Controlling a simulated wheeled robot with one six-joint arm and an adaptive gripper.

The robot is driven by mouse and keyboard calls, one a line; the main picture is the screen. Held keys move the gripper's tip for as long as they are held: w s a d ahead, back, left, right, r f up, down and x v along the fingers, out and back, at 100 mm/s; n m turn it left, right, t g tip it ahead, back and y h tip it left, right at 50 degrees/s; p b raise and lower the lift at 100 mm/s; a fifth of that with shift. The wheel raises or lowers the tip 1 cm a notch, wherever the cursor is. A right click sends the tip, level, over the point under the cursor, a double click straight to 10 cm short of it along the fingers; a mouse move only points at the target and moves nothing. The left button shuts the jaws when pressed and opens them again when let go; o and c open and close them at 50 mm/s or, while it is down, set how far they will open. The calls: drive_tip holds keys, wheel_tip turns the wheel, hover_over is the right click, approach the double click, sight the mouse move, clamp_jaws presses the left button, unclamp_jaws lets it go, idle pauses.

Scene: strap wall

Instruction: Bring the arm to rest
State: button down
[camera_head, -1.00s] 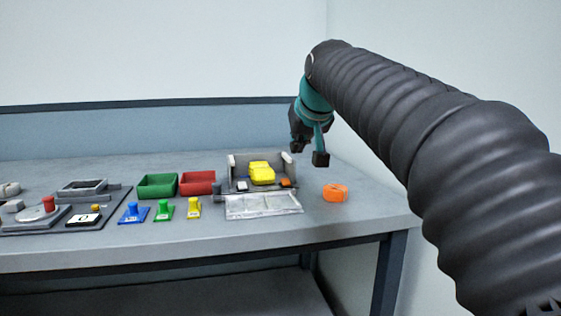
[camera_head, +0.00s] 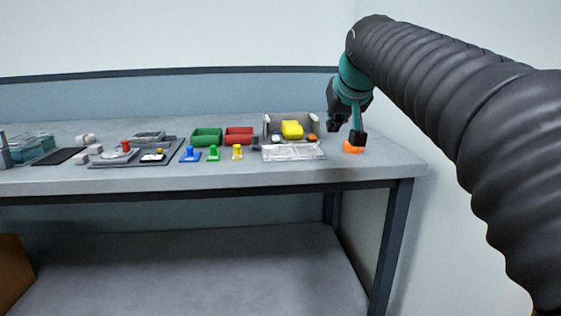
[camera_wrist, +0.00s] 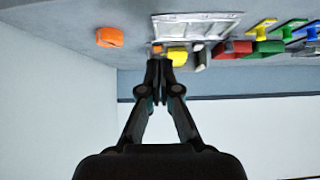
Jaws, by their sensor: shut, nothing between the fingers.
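My gripper (camera_head: 346,133) is in the head view above the right end of the table, with my black ribbed arm reaching in from the right. In the wrist view the gripper (camera_wrist: 159,66) points up the picture with its fingers together and nothing between them.
The grey table (camera_head: 230,177) holds a holder with a yellow item (camera_head: 291,129), a clear tray (camera_head: 293,152), a green bin (camera_head: 207,137), a red bin (camera_head: 239,135) and several small coloured pieces. A lower shelf (camera_head: 200,270) is mostly bare. A wall stands close at the right.

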drive_tip(key=s+d+f+g, duration=0.1)
drive_tip(key=s+f, duration=0.3)
drive_tip(key=f, duration=0.3)
drive_tip(key=s+f+g, duration=0.2)
drive_tip(key=s+f, duration=0.2)
drive_tip(key=f, duration=0.2)
drive_tip(key=s+d+f, duration=0.1)
drive_tip(key=s+f, duration=0.7)
drive_tip(key=s, duration=0.3)
drive_tip(key=s+d+f+m+g+h, duration=0.1)
drive_tip(key=s+d+f, duration=0.1)
drive_tip(key=s+f, duration=0.6)
drive_tip(key=shift+s+d, duration=0.15)
drive_tip(key=shift+s, duration=1.7)
